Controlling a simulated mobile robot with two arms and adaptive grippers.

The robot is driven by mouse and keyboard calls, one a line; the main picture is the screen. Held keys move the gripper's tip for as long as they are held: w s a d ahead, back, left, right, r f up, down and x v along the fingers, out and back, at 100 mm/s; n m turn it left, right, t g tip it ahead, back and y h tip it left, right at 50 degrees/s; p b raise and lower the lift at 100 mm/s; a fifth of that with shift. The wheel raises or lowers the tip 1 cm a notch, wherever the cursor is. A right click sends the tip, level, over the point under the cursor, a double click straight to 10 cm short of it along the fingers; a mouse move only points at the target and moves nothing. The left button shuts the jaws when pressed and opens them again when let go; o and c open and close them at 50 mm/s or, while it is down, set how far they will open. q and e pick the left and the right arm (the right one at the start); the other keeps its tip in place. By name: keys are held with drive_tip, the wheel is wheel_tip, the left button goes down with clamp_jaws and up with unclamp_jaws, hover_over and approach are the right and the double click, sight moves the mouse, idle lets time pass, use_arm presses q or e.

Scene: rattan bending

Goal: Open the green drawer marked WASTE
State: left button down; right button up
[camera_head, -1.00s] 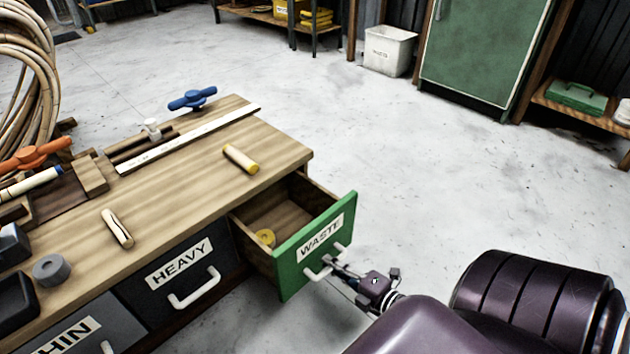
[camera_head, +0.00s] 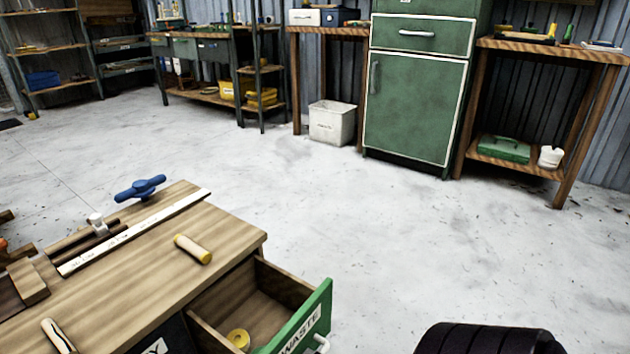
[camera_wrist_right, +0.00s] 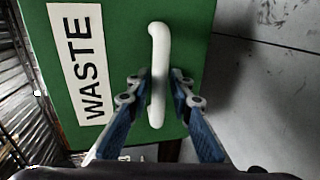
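The green drawer marked WASTE (camera_head: 303,325) stands pulled out from the wooden workbench (camera_head: 150,255), its wooden inside showing. A yellow roll (camera_head: 238,338) lies in it. In the right wrist view, the green front (camera_wrist_right: 120,25) fills the upper part, with its white WASTE label (camera_wrist_right: 82,62) and white handle (camera_wrist_right: 158,65). My right gripper (camera_wrist_right: 160,82) has its fingers close on both sides of the handle and looks shut on it. In the head view only a little of the handle (camera_head: 321,344) shows, at the bottom edge. My left gripper is out of view.
A yellow-ended cylinder (camera_head: 193,249), a white ruler strip (camera_head: 135,232) and a blue-handled clamp (camera_head: 140,188) are on the bench. A green cabinet (camera_head: 415,110) and a white bin (camera_head: 332,123) stand at the back. The floor between is clear.

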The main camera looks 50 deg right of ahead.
drive_tip(key=shift+o, duration=0.6)
drive_tip(key=v, duration=1.2)
